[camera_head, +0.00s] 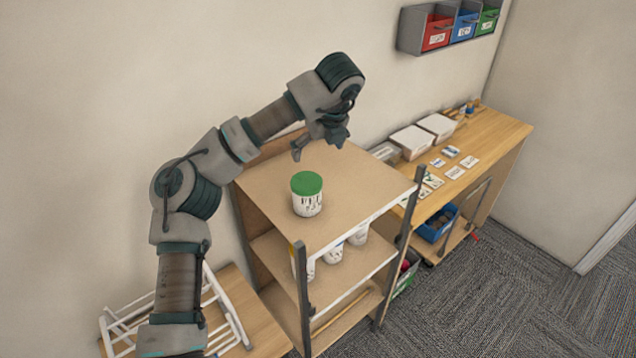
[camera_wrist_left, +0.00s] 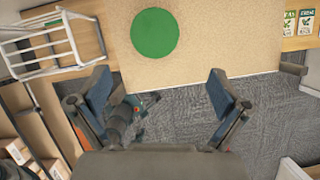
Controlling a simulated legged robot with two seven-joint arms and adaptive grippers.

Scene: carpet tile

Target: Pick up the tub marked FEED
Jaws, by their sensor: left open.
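A white tub with a green lid (camera_head: 307,194) stands upright on the top board of the shelf unit. Dark marks show on its side, but I cannot read them clearly. In the left wrist view its round green lid (camera_wrist_left: 155,33) is seen from above, beyond the fingertips. My left gripper (camera_head: 319,146) is above the top board, behind the tub and apart from it. Its fingers (camera_wrist_left: 159,80) are spread wide with nothing between them. More white tubs (camera_head: 333,251) stand on the shelf below, partly hidden by the top board. My right gripper is not in view.
The shelf's top board (camera_head: 360,185) is otherwise clear. Upright posts (camera_head: 304,290) rise at its front. A bench (camera_head: 500,135) at right holds white boxes (camera_head: 411,141) and cards. A white wire rack (camera_head: 225,310) is at lower left. Coloured bins (camera_head: 437,32) hang on the wall.

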